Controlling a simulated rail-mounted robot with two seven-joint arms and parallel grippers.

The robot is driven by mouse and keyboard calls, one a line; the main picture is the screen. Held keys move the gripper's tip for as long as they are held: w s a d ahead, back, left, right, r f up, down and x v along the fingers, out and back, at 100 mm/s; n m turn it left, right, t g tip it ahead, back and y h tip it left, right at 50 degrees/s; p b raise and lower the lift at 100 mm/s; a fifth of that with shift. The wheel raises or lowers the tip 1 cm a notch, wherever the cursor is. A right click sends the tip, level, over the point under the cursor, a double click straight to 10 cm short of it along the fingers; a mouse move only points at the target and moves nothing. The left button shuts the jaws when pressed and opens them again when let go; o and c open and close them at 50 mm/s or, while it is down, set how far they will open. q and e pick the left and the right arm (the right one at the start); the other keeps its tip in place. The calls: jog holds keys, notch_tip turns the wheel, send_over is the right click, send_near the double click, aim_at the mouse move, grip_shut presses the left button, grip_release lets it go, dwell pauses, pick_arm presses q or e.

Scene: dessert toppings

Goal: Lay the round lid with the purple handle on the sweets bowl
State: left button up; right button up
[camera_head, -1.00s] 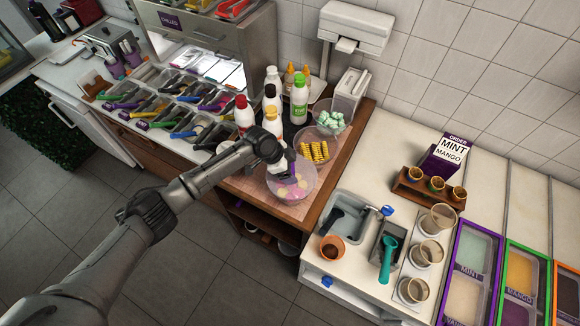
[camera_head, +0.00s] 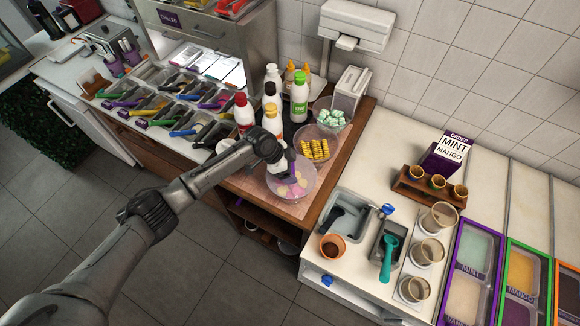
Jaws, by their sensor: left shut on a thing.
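The sweets bowl (camera_head: 292,193) is a clear round bowl with pink and yellow sweets, on the wooden counter in the middle of the head view. My left gripper (camera_head: 288,163) is directly over it, pointing down, and is shut on the purple handle of the round lid (camera_head: 305,171). The lid is see-through and lies over the bowl's opening in this view. I cannot tell whether its rim touches the bowl all round. The gripper hides the bowl's far left part. My right gripper is not in view.
A sink (camera_head: 348,222) lies to the right, and the counter's front edge is near.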

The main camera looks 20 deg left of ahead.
pick_arm(q)
jog(key=o, duration=0.9)
jog(key=shift+r+p, duration=2.9)
jog(key=shift+r, duration=0.65)
